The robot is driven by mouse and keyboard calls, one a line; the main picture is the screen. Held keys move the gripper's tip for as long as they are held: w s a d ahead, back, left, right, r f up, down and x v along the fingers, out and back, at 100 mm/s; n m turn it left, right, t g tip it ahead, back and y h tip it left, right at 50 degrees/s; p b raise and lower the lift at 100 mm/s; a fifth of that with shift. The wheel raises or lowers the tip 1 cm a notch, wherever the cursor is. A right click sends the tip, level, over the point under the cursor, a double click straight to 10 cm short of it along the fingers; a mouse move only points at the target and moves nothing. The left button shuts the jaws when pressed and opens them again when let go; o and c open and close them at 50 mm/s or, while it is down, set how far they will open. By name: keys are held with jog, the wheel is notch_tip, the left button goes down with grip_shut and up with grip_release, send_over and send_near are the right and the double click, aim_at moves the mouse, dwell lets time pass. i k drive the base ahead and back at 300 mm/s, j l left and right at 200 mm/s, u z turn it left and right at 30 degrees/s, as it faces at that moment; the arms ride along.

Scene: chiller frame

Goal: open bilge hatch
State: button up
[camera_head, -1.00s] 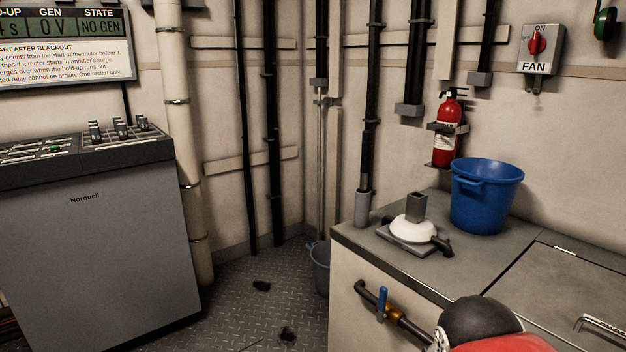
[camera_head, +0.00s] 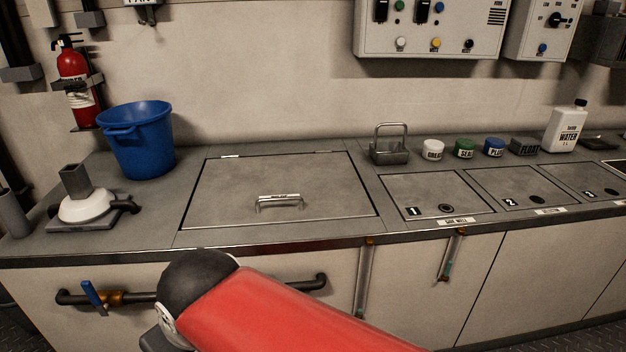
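A large square hatch (camera_head: 240,185) is set flush in the grey counter top, with its lid closed. A metal bar handle (camera_head: 280,202) stands near its front edge, with a small label on it too small to read. Hinge-like strips show at the hatch's back edge. I cannot tell from any readable label whether this is the bilge hatch. My red and black arm crosses the bottom of the view, in front of the counter. My gripper is not in view.
A blue bucket (camera_head: 138,140) and a white pump-like fitting (camera_head: 85,206) stand left of the hatch. Smaller numbered lids (camera_head: 437,193) lie to the right. A pipe with a blue valve lever (camera_head: 93,296) runs along the counter front.

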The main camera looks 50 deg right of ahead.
aim_at(232, 190)
jog(key=z, duration=1.4)
